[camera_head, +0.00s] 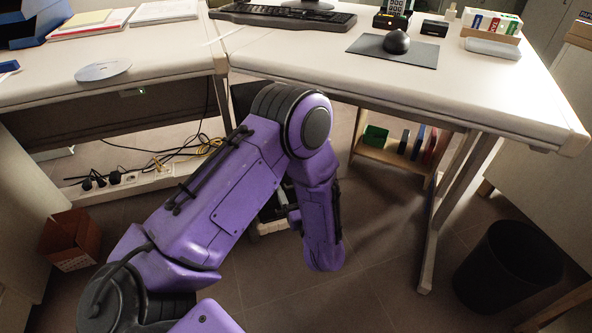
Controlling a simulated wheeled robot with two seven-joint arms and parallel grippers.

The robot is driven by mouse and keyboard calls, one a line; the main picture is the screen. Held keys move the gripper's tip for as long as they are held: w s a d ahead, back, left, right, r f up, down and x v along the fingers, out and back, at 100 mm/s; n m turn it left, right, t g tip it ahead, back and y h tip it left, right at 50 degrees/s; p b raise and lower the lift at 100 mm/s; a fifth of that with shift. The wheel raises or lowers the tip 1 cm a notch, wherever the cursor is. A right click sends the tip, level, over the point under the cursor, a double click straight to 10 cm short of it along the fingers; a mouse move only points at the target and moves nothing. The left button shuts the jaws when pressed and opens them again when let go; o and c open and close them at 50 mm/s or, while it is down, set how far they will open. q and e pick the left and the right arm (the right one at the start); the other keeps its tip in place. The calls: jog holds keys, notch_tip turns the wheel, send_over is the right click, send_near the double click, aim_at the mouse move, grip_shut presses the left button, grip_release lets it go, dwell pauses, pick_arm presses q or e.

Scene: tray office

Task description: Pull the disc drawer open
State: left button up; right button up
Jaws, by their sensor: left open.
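My purple left arm reaches across the middle of the head view, under the front edge of the desk. Its left gripper (293,219) is low behind the forearm and mostly hidden; it is open. A dark boxy thing with a pale lower edge (268,228) shows partly behind the arm on the floor; I cannot tell whether it holds the disc drawer. No disc drawer can be made out. A silver disc (103,71) lies flat on the left part of the desk. My right gripper is not in view.
The white desk (480,85) spans the top, with a keyboard (283,16) and a mouse (396,41) on it. Below stand a wooden shelf (385,156), a desk leg (447,215), a black bin (508,268), a cardboard box (70,240) and loose cables (185,152).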

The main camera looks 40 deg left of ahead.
pick_arm(q)
jog(key=p+v, duration=0.2)
jog(key=v, duration=0.8)
jog(key=shift+p, duration=0.35)
